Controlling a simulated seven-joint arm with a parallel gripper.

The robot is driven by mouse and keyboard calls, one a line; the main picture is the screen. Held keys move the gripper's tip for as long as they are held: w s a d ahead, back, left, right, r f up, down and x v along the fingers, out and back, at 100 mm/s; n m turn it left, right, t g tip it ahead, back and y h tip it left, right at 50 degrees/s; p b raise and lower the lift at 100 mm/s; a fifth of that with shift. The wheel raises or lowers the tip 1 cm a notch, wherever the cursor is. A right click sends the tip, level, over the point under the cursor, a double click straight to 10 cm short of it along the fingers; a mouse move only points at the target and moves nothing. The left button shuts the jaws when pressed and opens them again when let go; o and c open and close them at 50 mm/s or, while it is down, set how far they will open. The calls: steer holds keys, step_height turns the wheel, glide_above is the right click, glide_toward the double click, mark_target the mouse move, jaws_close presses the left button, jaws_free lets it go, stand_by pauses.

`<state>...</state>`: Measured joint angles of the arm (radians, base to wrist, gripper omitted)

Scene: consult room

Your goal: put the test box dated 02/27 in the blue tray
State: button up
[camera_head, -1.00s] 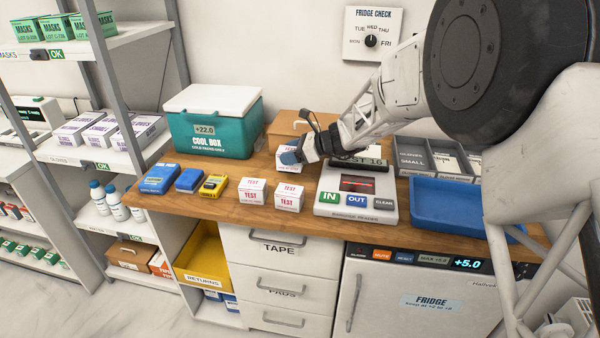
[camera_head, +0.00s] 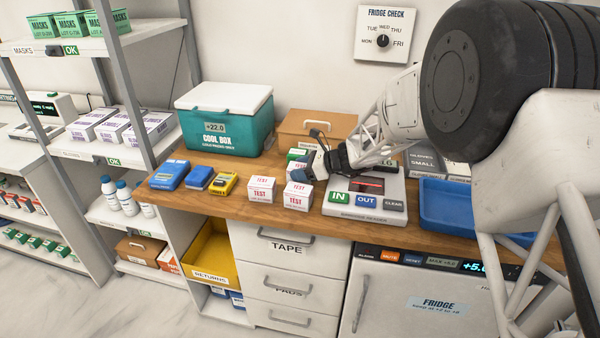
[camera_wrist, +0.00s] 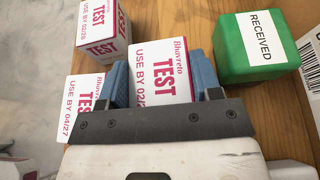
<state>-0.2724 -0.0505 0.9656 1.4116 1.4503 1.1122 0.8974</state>
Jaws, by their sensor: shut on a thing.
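My gripper (camera_head: 312,168) is shut on a white and red test box (camera_head: 299,174) at the counter. In the wrist view the box (camera_wrist: 165,68) sits between two blue fingertips, and its date reads "USE BY 02/2" with the last digit hidden. I cannot tell whether it touches the counter. Two more test boxes stand close by: one dated 02/28 (camera_wrist: 104,32), and one dated 04/27 (camera_wrist: 82,97) beside the left finger. The blue tray (camera_head: 438,222) lies at the right of the counter, partly hidden behind my arm.
A green block marked RECEIVED (camera_wrist: 252,50) is just behind the held box. A scanner with IN, OUT and CLEAR keys (camera_head: 340,211) lies between the boxes and the tray. The cool box (camera_head: 215,132) is back left.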

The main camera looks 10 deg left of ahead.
steer(key=shift+f, duration=0.55)
steer(key=shift+f, duration=0.15)
steer(key=o, duration=1)
steer(key=shift+c, duration=0.2)
steer(key=shift+d+r, duration=0.15)
steer(key=shift+r, duration=0.05)
steer(key=v, duration=1.1)
steer(key=shift+d+r, duration=0.1)
steer(key=shift+d, duration=0.25)
